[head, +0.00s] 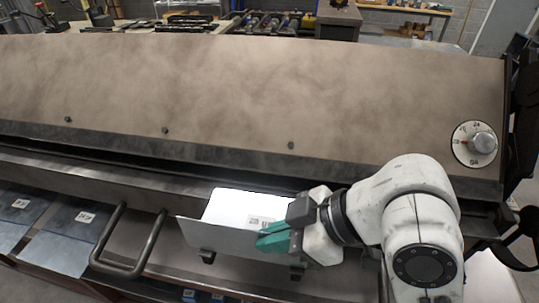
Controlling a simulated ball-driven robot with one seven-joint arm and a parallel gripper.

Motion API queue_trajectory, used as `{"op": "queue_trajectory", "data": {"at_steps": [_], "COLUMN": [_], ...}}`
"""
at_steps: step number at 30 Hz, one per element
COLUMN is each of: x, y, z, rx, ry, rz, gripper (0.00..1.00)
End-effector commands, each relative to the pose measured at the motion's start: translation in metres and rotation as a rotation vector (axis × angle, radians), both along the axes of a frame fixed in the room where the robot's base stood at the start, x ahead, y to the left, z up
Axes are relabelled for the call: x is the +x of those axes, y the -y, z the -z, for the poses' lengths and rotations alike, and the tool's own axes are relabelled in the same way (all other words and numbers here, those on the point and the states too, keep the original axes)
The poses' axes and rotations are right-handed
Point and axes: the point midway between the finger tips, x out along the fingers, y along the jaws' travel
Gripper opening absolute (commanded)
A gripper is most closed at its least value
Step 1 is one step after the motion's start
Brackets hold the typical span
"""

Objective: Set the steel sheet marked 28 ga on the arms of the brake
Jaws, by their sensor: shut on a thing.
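A pale steel sheet (233,208) with a small printed label is at the front of the brake (260,90), low in the middle of the head view. Its label is too small to read. A grey front face of the sheet (210,236) hangs toward me. My gripper (273,238), with teal fingertips, is shut on the sheet's right side. Two black arms of the brake show just below the sheet, a left one (207,257) and a right one (297,272). I cannot tell whether the sheet touches them.
Two labelled bluish sheets, one at far left (20,207) and one beside it (65,245), lie in front of the brake. A bent bar handle (125,265) sticks out left of the held sheet. A dial (475,143) is on the brake's right end.

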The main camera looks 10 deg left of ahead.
Motion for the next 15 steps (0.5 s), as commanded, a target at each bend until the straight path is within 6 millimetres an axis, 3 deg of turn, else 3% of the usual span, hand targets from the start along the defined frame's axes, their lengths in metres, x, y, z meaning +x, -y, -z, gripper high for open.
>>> {"op": "queue_trajectory", "data": {"at_steps": [4, 6, 13, 15], "x": [0.0000, 0.0000, -0.0001, 0.0000], "y": [-0.0001, 0.0000, -0.0001, 0.0000], "z": [0.0041, 0.0028, 0.0030, 0.0031], "rx": [0.001, 0.001, 0.000, 0.000], "ry": [0.000, 0.001, 0.000, 0.000], "rz": [0.000, -0.001, 0.000, 0.000], "gripper": [0.00, 0.13, 0.35, 0.37]}}
